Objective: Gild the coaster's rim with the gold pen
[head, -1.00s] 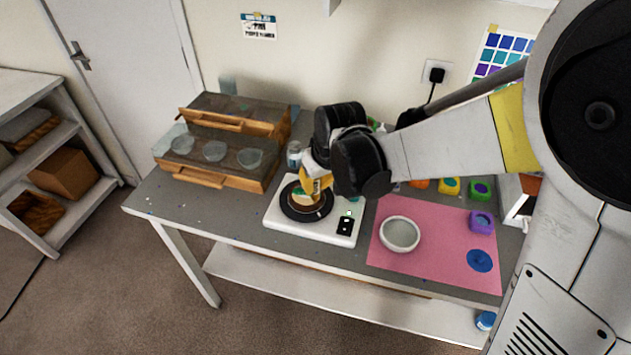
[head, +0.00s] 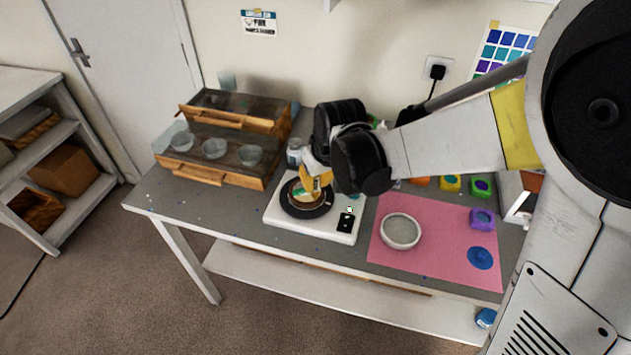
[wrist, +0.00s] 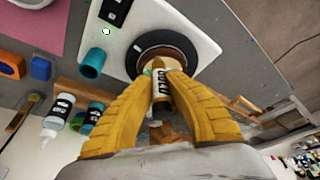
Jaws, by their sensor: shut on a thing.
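The pen points down at the coaster (head: 303,195), a small round piece with green and brown tones. The coaster lies on the black disc (wrist: 146,52) of a white turntable (head: 277,218). The pen tip is over or at the coaster; I cannot tell whether it touches the rim. The fingers hide part of the coaster in the wrist view.
A pink mat (head: 430,262) with a grey-white bowl (head: 400,231) lies right of the turntable. Paint pots line the mat's back edge. A wooden-fronted case with clear cups (head: 213,148) stands left. Bottles (wrist: 57,115) and a teal cylinder (wrist: 92,63) stand near the turntable.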

